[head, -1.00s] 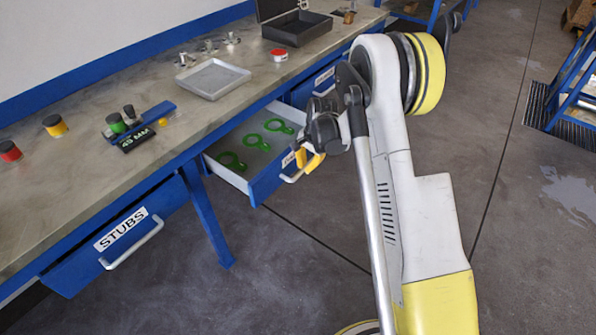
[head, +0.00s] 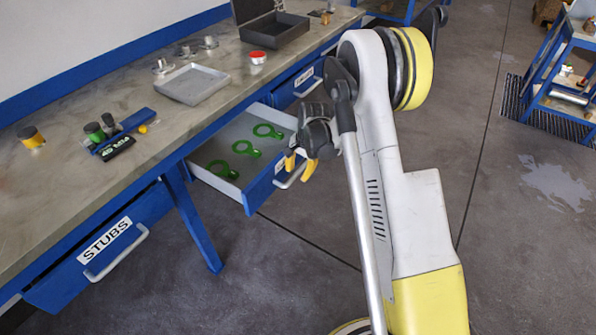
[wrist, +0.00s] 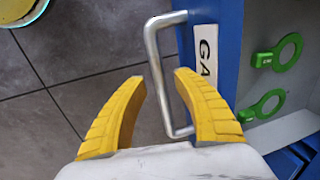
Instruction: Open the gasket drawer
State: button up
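The gasket drawer (head: 262,192) is pulled out from under the bench, with green ring gaskets (head: 247,148) lying inside. Its blue front, a label starting "GA" (wrist: 206,52) and its metal handle (wrist: 157,75) show in the wrist view, as do two green gaskets (wrist: 287,52). My gripper (head: 298,167) is at the drawer front, by the handle. In the wrist view my gripper's yellow fingers (wrist: 160,85) are spread apart, with the lower part of the handle between them and no finger seen pressing on it.
A shut drawer labelled STUBS (head: 105,240) is at the lower left. The bench top (head: 60,185) holds a grey tray (head: 192,84), a dark open case (head: 275,30), a red-topped piece (head: 257,57) and a blue block (head: 125,130). The floor in front is clear.

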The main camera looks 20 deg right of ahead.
notch_tip(320, 180, up, 12)
jog(key=s+d, duration=0.1)
jog(key=s, duration=0.1)
jog(key=shift+d, duration=0.2)
jog(key=shift+f, duration=0.1)
dwell(0.3)
jog(key=s+a+r+n+t, duration=0.1)
jog(key=s+a+r+n, duration=0.2)
jog(key=s+r, duration=0.35)
jog(key=s+a+r+n+t, duration=0.2)
jog(key=s+r, duration=0.4)
jog(key=r, duration=0.2)
jog(key=s+a+n+t, duration=0.1)
jog(key=s+n, duration=0.2)
jog(key=s, duration=0.4)
jog(key=s+a+r+n+t+h, duration=0.1)
jog(key=s+a+n, duration=0.1)
jog(key=s, duration=0.5)
jog(key=shift+s+a+r+n, duration=0.2)
jog(key=shift+s+n, duration=0.1)
jog(key=shift+n, duration=0.1)
